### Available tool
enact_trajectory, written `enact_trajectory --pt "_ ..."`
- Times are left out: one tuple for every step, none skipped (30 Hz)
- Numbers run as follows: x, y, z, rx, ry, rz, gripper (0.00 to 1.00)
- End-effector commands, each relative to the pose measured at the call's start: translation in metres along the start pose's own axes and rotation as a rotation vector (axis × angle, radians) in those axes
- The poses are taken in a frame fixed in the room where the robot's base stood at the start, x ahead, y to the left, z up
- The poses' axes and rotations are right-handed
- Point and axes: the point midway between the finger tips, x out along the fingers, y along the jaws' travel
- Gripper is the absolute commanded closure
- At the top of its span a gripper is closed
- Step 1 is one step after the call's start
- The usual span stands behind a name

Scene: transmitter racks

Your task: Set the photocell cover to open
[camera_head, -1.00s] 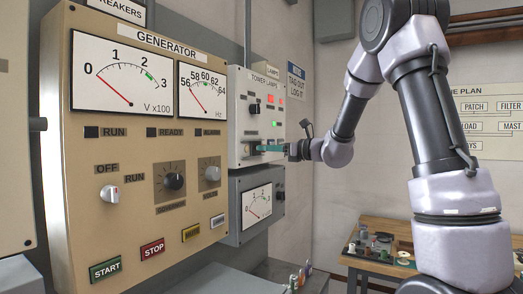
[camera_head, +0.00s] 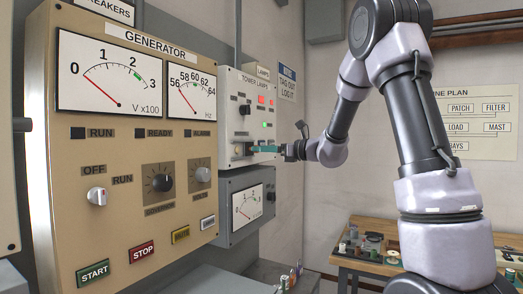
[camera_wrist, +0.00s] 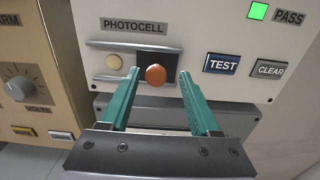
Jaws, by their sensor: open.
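The photocell unit sits under the PHOTOCELL label on the tower lamps panel (camera_head: 252,105). In the wrist view a dark plate (camera_wrist: 152,56), apparently the cover, lies between two grey rails and bears a round orange knob (camera_wrist: 156,75). A cream disc (camera_wrist: 114,62) shows uncovered to the left of the plate. My gripper (camera_wrist: 159,72) is open, its teal fingers on either side of the knob, with a gap visible on both sides. In the head view my gripper (camera_head: 264,149) reaches the panel from the right; the knob is hard to make out there.
TEST (camera_wrist: 221,64) and CLEAR (camera_wrist: 270,68) buttons lie just right of my right finger. A green PASS lamp (camera_wrist: 258,11) is lit above. The generator panel (camera_head: 120,150) stands to the left, a meter box (camera_head: 232,222) below. A workbench (camera_head: 385,262) stands at right.

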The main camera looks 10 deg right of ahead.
Motion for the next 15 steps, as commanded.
enact_trajectory --pt "-0.009 -0.001 0.0 0.001 0.0 -0.005 0.37" --pt "-0.014 -0.001 0.0 0.002 -0.001 -0.005 0.37" --pt "-0.022 -0.001 0.0 0.001 0.0 -0.005 0.37" --pt "-0.029 -0.002 0.001 0.001 -0.001 -0.007 0.37" --pt "-0.035 -0.002 0.001 0.001 -0.001 -0.006 0.37" --pt "-0.044 -0.002 0.0 0.0 -0.001 -0.007 0.37" --pt "-0.05 -0.002 0.0 0.001 -0.001 -0.006 0.37" --pt "-0.056 -0.002 0.0 0.001 -0.001 -0.007 0.37" --pt "-0.064 -0.002 0.0 0.001 -0.001 -0.006 0.37" --pt "-0.069 -0.002 0.001 0.001 -0.002 -0.006 0.37" --pt "-0.074 -0.001 0.0 0.001 -0.001 -0.006 0.37" --pt "-0.08 -0.001 0.0 0.001 -0.001 -0.005 0.37" --pt "-0.084 -0.002 0.0 0.001 -0.001 -0.005 0.37" --pt "-0.087 -0.002 0.0 0.001 0.0 -0.005 0.37" --pt "-0.091 -0.001 0.0 0.0 -0.001 -0.004 0.37"
